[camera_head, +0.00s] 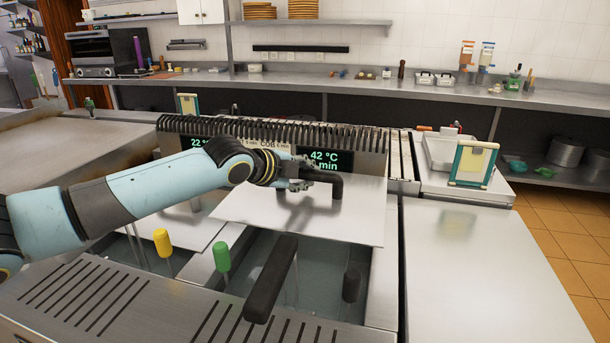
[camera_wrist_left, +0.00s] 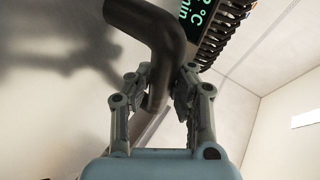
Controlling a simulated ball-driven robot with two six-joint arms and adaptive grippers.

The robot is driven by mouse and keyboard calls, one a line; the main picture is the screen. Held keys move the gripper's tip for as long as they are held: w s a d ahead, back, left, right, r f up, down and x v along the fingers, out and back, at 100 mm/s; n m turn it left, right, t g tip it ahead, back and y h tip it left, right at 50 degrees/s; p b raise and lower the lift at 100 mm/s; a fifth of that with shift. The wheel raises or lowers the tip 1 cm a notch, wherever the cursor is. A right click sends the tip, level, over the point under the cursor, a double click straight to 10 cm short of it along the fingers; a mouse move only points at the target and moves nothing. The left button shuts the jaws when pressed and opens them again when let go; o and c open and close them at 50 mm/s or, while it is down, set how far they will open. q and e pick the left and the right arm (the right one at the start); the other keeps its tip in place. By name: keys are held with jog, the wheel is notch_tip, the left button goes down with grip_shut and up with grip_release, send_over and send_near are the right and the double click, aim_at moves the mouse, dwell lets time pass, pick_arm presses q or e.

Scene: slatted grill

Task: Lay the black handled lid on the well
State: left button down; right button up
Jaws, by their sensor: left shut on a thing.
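My left gripper (camera_head: 303,182) is shut on the black handle of a flat metal lid (camera_head: 335,225). In the left wrist view the two fingers (camera_wrist_left: 160,88) close on the lower end of the bent black handle (camera_wrist_left: 150,30). The lid is over the rear part of the well (camera_head: 315,282), and the front part of the well is uncovered. I cannot tell whether the lid touches the rim. A green-topped handle (camera_head: 222,257) and a black-topped handle (camera_head: 350,286) stand at the open front part. My right gripper is not in view.
A long black bar (camera_head: 270,280) juts across the front of the well. A yellow-topped handle (camera_head: 162,241) stands at the left well. A display panel (camera_head: 325,160) is behind the lid. The steel counter (camera_head: 480,270) at right is clear. A framed stand (camera_head: 472,163) is beyond it.

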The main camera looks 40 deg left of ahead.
aim_at(299, 196)
pick_arm(q)
jog(key=shift+f+b, duration=1.15)
jog(key=shift+f, duration=0.3)
jog(key=shift+f, duration=0.1)
jog(key=shift+f+b, duration=1.1)
jog(key=shift+f, duration=0.1)
jog(key=shift+f+b, duration=0.5)
jog(key=shift+f, duration=0.2)
jog(key=shift+f, duration=0.1)
